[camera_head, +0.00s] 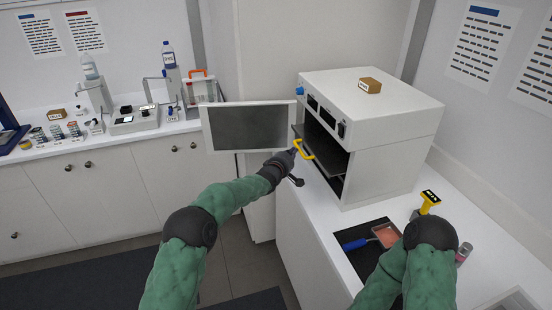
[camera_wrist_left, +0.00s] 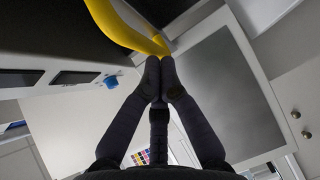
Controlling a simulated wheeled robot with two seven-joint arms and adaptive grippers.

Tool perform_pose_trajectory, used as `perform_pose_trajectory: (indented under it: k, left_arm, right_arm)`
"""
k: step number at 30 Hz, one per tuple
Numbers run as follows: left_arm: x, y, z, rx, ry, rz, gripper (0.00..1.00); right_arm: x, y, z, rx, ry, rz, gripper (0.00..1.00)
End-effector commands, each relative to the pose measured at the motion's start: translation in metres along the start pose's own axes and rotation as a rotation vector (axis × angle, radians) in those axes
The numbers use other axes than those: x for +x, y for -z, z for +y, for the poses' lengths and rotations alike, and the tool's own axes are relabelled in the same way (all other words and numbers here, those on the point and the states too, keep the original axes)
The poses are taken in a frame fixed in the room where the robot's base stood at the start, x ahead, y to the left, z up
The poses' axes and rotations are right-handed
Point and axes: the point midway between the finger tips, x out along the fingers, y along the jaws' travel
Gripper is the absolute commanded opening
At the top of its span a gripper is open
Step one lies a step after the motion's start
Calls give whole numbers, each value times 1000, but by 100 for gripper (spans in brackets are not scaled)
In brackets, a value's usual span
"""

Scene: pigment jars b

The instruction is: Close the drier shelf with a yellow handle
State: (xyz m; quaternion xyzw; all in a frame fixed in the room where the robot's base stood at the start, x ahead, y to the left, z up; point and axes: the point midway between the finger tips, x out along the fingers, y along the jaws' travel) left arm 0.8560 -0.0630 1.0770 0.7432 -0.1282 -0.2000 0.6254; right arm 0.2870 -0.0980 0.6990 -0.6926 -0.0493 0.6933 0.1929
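The drier (camera_head: 395,125) is a white box on the right-hand counter. Its door (camera_head: 248,127), with a dark window, stands swung open to the left. A dark shelf (camera_head: 322,153) sits in the drier's opening and juts out a little at the front, with a yellow handle (camera_head: 306,150). My left gripper (camera_head: 294,152) is at this handle. In the left wrist view its fingertips (camera_wrist_left: 160,66) are together, right at the end of the yellow handle (camera_wrist_left: 122,28), with nothing visible between them. Whether they touch it is unclear. My right arm is at lower right; its gripper is out of view.
A small brown box (camera_head: 370,86) lies on top of the drier. The left counter (camera_head: 100,140) holds bottles and instruments.

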Motion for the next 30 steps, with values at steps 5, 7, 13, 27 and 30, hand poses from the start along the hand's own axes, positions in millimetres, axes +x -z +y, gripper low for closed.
perform_pose_trajectory:
  k: [5, 7, 13, 27, 30]
  left_arm:
    - [28, -30, 6, 1, -1, -4, 0]
    - [36, -39, 8, 1, 0, -4, 0]
    - [56, -59, 14, 1, 0, -3, 0]
    - [77, -79, 20, 0, 2, -2, 0]
    - [78, -79, 20, 0, 2, -2, 0]
  right_arm:
    - [6, 0, 2, 0, 0, 0, 58]
    - [8, 0, 3, 0, 0, 0, 58]
    - [10, 0, 3, 0, 0, 0, 58]
    - [11, 0, 4, 0, 0, 0, 58]
    - [11, 0, 4, 0, 0, 0, 58]
